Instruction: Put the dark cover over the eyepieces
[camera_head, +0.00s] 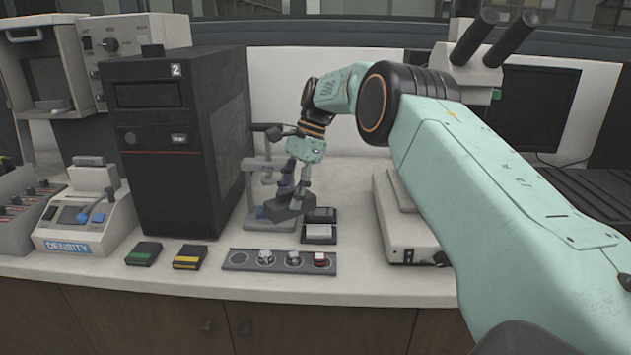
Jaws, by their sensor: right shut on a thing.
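My right gripper (291,192) is at the middle of the bench, beside a small grey press stand (251,185). It points down and is shut on a dark grey piece (292,208), which looks like the dark cover; the fingers and the stand partly hide its shape. The piece is low over the stand's base; I cannot tell whether it touches. The two black eyepieces (492,38) are uncovered at the upper right, on a white microscope head (466,68). My right arm hides much of the microscope. My left gripper is not in view.
A black computer tower (150,150) stands left of the press stand. In front are a tray (238,262) with small round pieces, a green-marked box (143,253) and a yellow-marked box (190,256). A density meter (85,220) is at left. A dark monitor (540,105) stands behind the eyepieces.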

